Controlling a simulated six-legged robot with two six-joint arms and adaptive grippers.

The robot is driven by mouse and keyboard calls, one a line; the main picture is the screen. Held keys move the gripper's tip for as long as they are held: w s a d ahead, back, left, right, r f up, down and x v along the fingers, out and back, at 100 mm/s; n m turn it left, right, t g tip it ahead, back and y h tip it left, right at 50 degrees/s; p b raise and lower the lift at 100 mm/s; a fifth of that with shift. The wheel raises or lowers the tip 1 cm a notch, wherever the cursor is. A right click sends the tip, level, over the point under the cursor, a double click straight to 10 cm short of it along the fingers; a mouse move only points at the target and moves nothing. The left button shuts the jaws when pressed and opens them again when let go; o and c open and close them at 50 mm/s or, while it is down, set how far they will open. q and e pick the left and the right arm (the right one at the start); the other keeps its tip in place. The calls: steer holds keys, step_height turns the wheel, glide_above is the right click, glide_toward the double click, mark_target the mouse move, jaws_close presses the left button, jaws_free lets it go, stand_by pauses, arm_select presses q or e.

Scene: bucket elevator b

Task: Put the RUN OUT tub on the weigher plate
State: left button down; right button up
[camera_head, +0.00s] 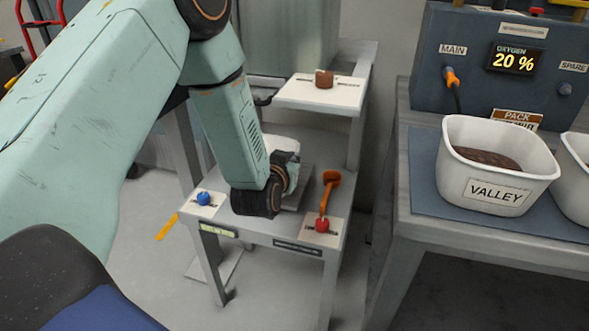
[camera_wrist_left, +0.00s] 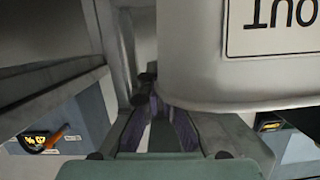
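The RUN OUT tub is white; in the left wrist view its wall (camera_wrist_left: 190,60) fills the upper right, with an upside-down label ending in "OUT". In the head view a white piece (camera_head: 283,145), likely this tub, shows behind my left arm. My left gripper (camera_head: 292,178) is low over the small grey stand. Its fingers (camera_wrist_left: 160,118) reach to the tub's rim corner; the tub hides part of one finger, so I cannot tell whether they grip it. A grey plate (camera_head: 305,188), seemingly the weigher plate, shows beside the gripper, partly hidden. My right gripper is not in view.
The stand carries a blue knob (camera_head: 204,198), a red knob (camera_head: 322,225) and an orange lever (camera_head: 329,187). A raised shelf (camera_head: 345,98) holds a brown knob (camera_head: 324,78). At right, the VALLEY tub (camera_head: 540,170) stands on a bench before an oxygen display (camera_head: 514,60).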

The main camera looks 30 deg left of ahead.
arm_select(q)
steer(key=shift+w+a+b, duration=0.15)
steer(key=shift+w, duration=0.6)
steer(key=shift+w+a+b, duration=0.15)
steer(key=shift+w, duration=0.55)
step_height(320, 180, down, 4)
steer(key=shift+s+r+b, duration=0.1)
steer(key=shift+r+b, duration=0.1)
steer(key=shift+b, duration=0.8)
steer(key=shift+r, duration=0.1)
steer(key=c, duration=2)
jaws_free()
steer(key=o, duration=0.5)
